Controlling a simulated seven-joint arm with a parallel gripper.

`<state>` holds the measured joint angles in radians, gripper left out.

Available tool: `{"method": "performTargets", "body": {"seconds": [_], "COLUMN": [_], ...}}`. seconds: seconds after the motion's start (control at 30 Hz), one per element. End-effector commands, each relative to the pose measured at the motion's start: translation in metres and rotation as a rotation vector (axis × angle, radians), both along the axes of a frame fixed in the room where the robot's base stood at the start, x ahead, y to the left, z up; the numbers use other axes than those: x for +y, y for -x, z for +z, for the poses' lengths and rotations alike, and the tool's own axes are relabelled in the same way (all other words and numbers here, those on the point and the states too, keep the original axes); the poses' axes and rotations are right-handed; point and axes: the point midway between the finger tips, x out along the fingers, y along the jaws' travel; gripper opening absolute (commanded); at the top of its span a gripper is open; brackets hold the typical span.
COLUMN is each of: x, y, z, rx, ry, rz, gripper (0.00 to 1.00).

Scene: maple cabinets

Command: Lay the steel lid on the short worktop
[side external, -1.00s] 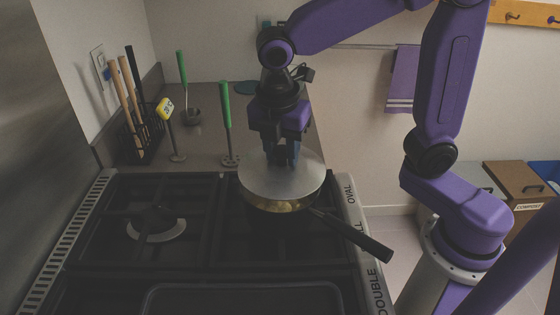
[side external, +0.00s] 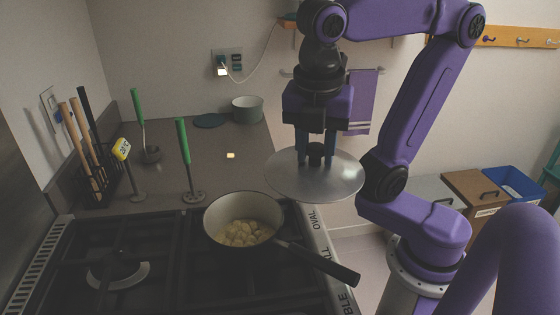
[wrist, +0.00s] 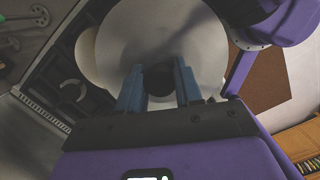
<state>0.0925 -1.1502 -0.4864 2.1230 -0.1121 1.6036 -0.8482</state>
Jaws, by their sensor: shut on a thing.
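The steel lid (side external: 290,183) is a round, flat, shiny disc with a black knob (side external: 315,150). My gripper (side external: 316,158) is shut on the knob and holds the lid in the air, to the right of the pan and beside the worktop's right edge. In the wrist view the lid (wrist: 160,35) spreads beyond my fingers (wrist: 158,85). The short worktop (side external: 225,175) is the grey counter behind the hob. The pan (side external: 215,232) sits uncovered on the hob, with pale yellow chunks inside and its dark handle pointing to the lower right.
The worktop's middle right is clear.

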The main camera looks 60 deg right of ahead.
Motion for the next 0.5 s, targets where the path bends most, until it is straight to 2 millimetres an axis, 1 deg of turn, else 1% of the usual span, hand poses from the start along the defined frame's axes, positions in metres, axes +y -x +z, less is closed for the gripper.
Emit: {"method": "performTargets", "body": {"seconds": [0.07,0.17,0.27,0.3,0.37,0.4,0.47,0.5], "x": [-0.002,-0.007,-0.02,-0.028,-0.041,-0.051,-0.067,-0.079], "y": [-0.012,-0.036,-0.066,-0.078,-0.096,-0.107,-0.122,-0.13], "z": [-0.005,-0.017,-0.032,-0.039,-0.049,-0.056,-0.067,-0.073], "rx": [0.001,0.001,0.002,0.003,0.002,0.002,0.002,0.003], "ry": [0.005,0.007,0.006,0.006,0.005,0.005,0.005,0.005], "rz": [-0.031,-0.079,-0.135,-0.157,-0.19,-0.209,-0.236,-0.254], "gripper": [0.0,0.0,0.0,0.0,0.0,0.0,0.0,0.0]}}
